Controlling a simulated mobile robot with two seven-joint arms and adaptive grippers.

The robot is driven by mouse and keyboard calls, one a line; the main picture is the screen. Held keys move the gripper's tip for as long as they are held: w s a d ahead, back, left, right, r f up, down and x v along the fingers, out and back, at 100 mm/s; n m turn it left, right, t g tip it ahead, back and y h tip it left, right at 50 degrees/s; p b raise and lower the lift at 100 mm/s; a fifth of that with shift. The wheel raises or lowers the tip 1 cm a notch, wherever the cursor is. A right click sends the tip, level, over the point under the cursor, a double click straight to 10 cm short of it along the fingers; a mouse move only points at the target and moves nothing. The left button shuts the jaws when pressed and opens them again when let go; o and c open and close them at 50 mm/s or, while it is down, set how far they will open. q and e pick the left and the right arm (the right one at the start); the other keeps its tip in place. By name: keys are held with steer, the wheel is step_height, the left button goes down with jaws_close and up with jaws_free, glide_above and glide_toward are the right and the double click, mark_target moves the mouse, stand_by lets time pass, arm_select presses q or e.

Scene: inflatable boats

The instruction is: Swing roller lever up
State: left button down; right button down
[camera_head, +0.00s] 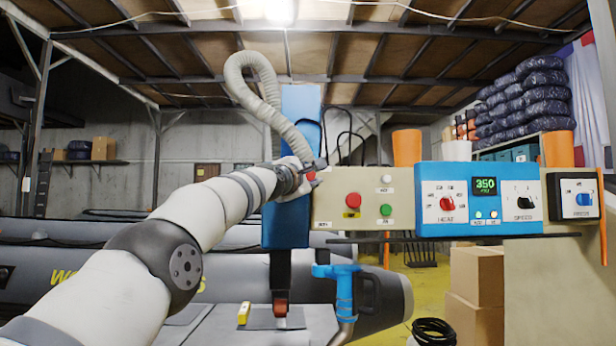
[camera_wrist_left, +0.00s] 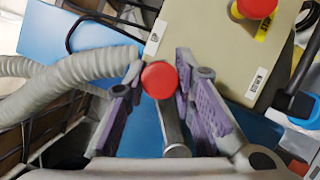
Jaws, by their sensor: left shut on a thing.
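The roller lever has a round red knob (camera_head: 311,175) and sits at the upper part of the blue machine column (camera_head: 285,222), beside the beige control box. My left gripper (camera_head: 307,168) is at the lever, its arm reaching in from the lower left. In the left wrist view, the red knob (camera_wrist_left: 159,79) and the grey lever rod (camera_wrist_left: 170,125) lie between the two purple-padded fingers of my left gripper (camera_wrist_left: 160,92), which is shut on the lever. The lever's pivot is hard to make out. My right gripper is not in view.
The beige control box (camera_head: 350,205) with red and green buttons is close on the right, next to the blue heat panel (camera_head: 448,200). A ribbed hose (camera_head: 250,85) arches above my gripper. A blue-handled tool (camera_head: 344,285) and cardboard boxes (camera_head: 475,290) are lower right.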

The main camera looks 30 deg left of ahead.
arm_select(q)
steer(key=c, duration=1.4)
jaws_free()
steer(key=shift+s+a+r, duration=0.1)
steer(key=shift+s+r, duration=0.05)
steer(key=shift+r, duration=0.35)
steer(key=shift+o, duration=0.3)
steer(key=shift+f, duration=0.25)
steer(key=shift+s+a+f, duration=0.15)
steer(key=shift+s+a, duration=0.05)
steer(key=shift+a, duration=0.05)
steer(key=r+v, duration=0.1)
steer(key=v, duration=0.6)
steer(key=shift+d+f, duration=0.35)
steer(key=shift+f, duration=0.05)
